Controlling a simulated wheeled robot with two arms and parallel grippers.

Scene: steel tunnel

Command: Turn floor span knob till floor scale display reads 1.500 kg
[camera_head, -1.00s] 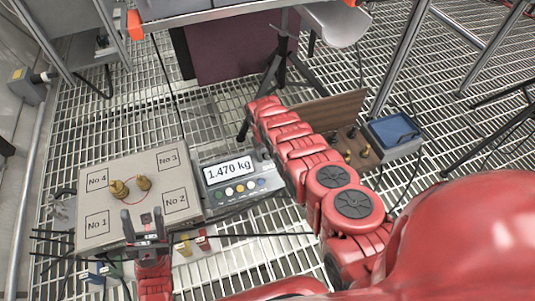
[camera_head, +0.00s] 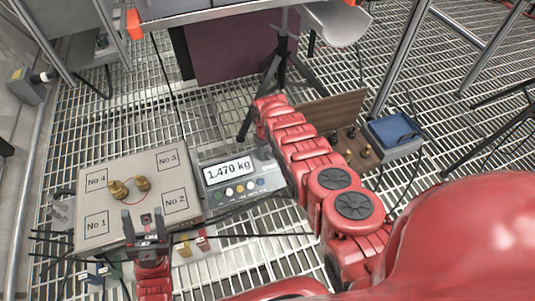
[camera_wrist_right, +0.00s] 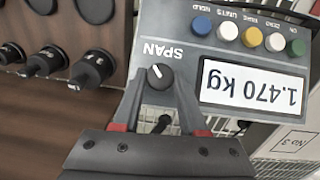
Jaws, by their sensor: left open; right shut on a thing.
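The floor scale has a grey console whose display (camera_head: 230,171) reads 1.470 kg; it shows upside down in the right wrist view (camera_wrist_right: 253,87). The black span knob (camera_wrist_right: 160,74), with a white pointer mark, sits beside the word SPAN. My right gripper (camera_wrist_right: 160,82) is shut on the knob, one finger on each side. In the head view my forearm largely hides that gripper. The scale platform (camera_head: 140,212) carries brass weights (camera_head: 119,189). My left gripper (camera_head: 143,225) is open and empty at the platform's front edge.
A row of coloured buttons (camera_wrist_right: 228,30) lies beside the display. Cables run along the grated floor. A tripod (camera_head: 281,70) stands behind.

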